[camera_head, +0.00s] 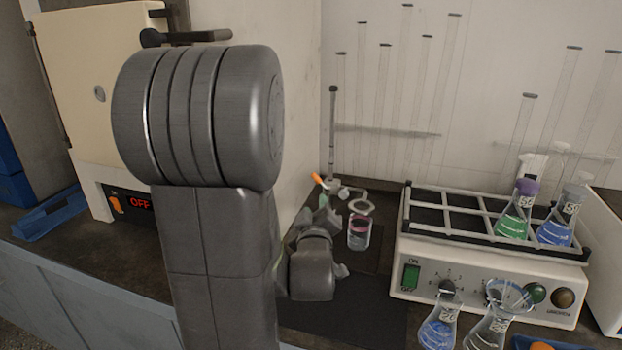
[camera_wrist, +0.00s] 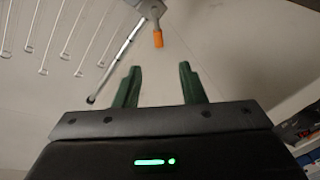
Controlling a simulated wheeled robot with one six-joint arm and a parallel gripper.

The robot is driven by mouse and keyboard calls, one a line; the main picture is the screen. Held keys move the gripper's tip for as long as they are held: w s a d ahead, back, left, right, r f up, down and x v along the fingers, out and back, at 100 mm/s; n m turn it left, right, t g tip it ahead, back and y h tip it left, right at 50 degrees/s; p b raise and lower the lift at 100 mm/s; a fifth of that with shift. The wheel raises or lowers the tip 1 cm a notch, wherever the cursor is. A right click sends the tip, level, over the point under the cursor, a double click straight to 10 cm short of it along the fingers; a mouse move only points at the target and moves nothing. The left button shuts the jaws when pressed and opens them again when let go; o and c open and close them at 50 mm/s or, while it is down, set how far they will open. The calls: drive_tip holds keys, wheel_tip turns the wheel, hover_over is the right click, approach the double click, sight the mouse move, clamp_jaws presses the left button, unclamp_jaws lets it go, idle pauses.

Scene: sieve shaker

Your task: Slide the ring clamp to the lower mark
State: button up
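A thin dark rod (camera_head: 333,130) stands upright behind my arm in the head view. The ring clamp (camera_head: 335,187) sits low on it, with an orange knob (camera_head: 318,178) on the left and a pale ring (camera_head: 361,206) on the right. In the wrist view the grey clamp body (camera_wrist: 148,8) is at the top edge, with the orange knob (camera_wrist: 158,39) pointing toward my gripper (camera_wrist: 160,70). The rod (camera_wrist: 120,57) runs behind. My green fingers are spread and empty, short of the knob.
A beaker (camera_head: 358,233) of pinkish liquid stands below the ring. A shaker (camera_head: 430,240) with flasks in its rack is to the right; more flasks stand in front. A cream oven (camera_head: 95,80) is at left. Tall glass tubes (camera_head: 405,90) line the wall.

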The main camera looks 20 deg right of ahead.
sight(316, 179)
drive_tip(key=p+x, duration=0.2)
drive_tip(key=x, duration=1.1)
drive_tip(key=shift+w+d+r, duration=0.1)
drive_tip(key=shift+w+r, duration=0.05)
drive_tip(key=shift+w, duration=0.1)
drive_tip(key=shift+c, duration=0.5)
clamp_jaws()
